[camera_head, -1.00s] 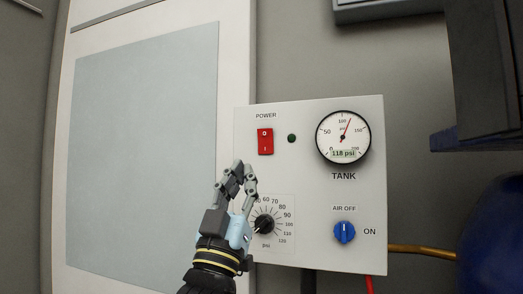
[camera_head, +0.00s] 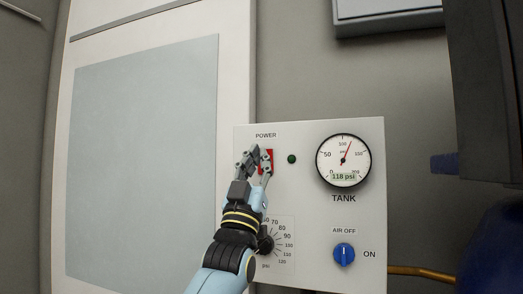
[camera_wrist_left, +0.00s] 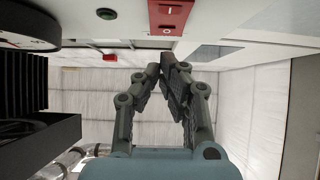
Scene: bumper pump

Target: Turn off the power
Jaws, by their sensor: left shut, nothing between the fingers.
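A light control panel (camera_head: 316,222) carries the red power switch (camera_head: 270,157) at its upper left, under the word POWER. My left gripper (camera_head: 255,153) is shut and empty, and its fingertips cover the left part of the switch in the head view. In the left wrist view the red switch (camera_wrist_left: 170,14) is at the top edge, beyond the closed fingertips (camera_wrist_left: 163,68). I cannot tell whether the fingers touch it. The switch position is hidden. My right gripper is not in view.
A small green light (camera_head: 292,159) is right of the switch. The tank gauge (camera_head: 343,160) reads 118 psi. A blue air knob (camera_head: 344,254) sits lower right and a black psi dial (camera_head: 265,240) lower left, partly behind my left arm. A dark blue tank (camera_head: 490,250) stands at right.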

